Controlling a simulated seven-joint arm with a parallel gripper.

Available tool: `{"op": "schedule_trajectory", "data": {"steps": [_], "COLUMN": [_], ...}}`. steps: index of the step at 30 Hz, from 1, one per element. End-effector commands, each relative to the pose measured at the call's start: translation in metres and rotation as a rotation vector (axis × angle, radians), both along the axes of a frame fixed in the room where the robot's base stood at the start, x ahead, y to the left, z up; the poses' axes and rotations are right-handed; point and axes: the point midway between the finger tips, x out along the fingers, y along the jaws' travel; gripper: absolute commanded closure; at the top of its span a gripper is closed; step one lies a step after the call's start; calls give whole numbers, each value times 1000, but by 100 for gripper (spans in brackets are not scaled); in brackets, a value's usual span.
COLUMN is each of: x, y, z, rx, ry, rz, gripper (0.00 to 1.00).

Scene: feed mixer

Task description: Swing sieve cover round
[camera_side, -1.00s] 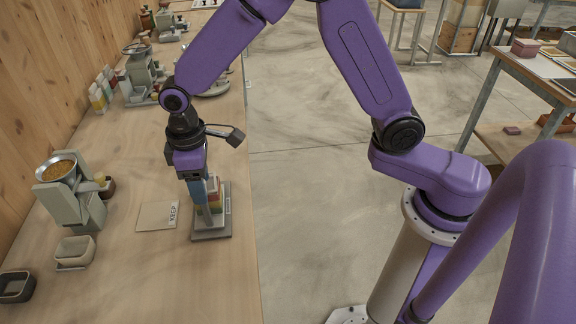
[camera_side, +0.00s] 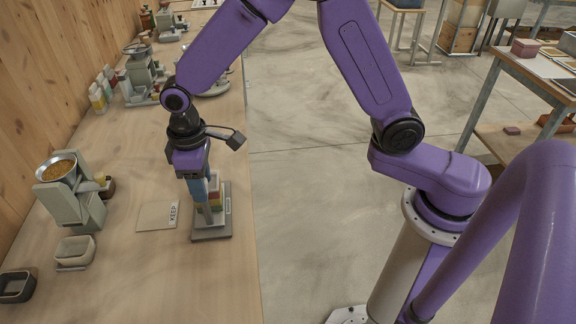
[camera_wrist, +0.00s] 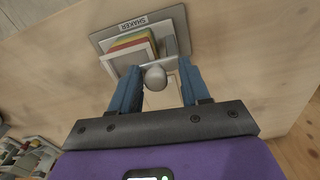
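The shaker (camera_side: 211,235) stands near the bench's right edge, a grey base with a stack of red, yellow and green layers (camera_wrist: 131,51) inside a pale frame. Its SHAKER label (camera_wrist: 133,24) shows in the wrist view. A grey round knob (camera_wrist: 155,78) on a short arm sits in front of the stack; I cannot tell for sure which part is the cover. My gripper (camera_wrist: 159,68) points down at the shaker, its blue fingers apart on either side of the knob, with gaps visible. In the side view my gripper (camera_side: 204,202) partly hides the stack.
A card marked KEEP (camera_side: 158,215) lies left of the shaker. A green-grey machine with a full bowl (camera_side: 57,168), a pale tray (camera_side: 75,251) and a dark tray (camera_side: 16,286) stand further left. A wooden wall bounds the bench. Bare bench lies in front.

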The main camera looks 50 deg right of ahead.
Motion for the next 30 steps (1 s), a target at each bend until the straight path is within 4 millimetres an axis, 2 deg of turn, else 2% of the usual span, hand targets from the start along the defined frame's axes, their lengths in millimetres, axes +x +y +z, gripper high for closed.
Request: {"op": "schedule_trajectory", "data": {"steps": [2,18,30], "x": [-2,-1,-1], "y": [-1,0,-1], "z": [0,48,55], "rx": [-6,-3,-4], "ry": [8,4,5], "rz": [0,0,1], "gripper": [45,45,45]}}
